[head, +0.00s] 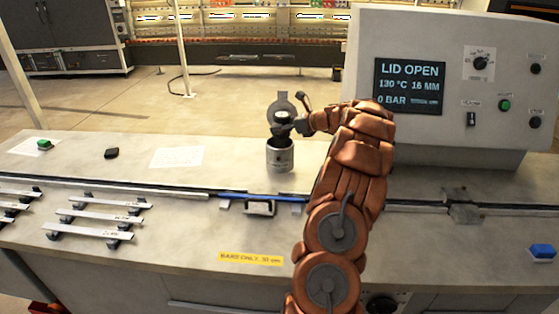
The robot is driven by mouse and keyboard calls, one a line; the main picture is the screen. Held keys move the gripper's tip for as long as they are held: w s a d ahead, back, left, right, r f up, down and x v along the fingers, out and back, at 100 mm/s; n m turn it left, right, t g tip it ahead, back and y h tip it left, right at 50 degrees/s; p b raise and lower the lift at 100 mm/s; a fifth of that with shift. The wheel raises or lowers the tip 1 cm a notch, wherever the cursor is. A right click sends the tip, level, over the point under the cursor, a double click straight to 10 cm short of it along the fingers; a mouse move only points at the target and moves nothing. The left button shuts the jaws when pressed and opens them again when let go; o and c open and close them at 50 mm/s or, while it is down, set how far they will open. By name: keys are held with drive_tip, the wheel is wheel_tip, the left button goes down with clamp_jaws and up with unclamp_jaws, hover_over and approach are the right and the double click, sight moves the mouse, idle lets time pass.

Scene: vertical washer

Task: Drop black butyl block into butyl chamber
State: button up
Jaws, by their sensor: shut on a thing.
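The butyl chamber (280,158) is a grey metal cylinder standing upright near the middle of the bench. Its round lid (281,102) stands raised at the back of the opening. My gripper (282,129) is just above the chamber mouth, in front of the lid. It is shut on a small dark thing, which I take as the black butyl block; the fingers hide most of it, so its outline is unclear. The chamber's inside is hidden.
A control box (450,85) at right reads LID OPEN, 130 °C, 16 MM, 0 BAR. A small black object (111,153) and white paper (177,157) lie left on the bench. Several labelled metal bars (100,216) lie front left.

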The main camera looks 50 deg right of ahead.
drive_tip(key=o, duration=1.5)
drive_tip(key=v, duration=1.2)
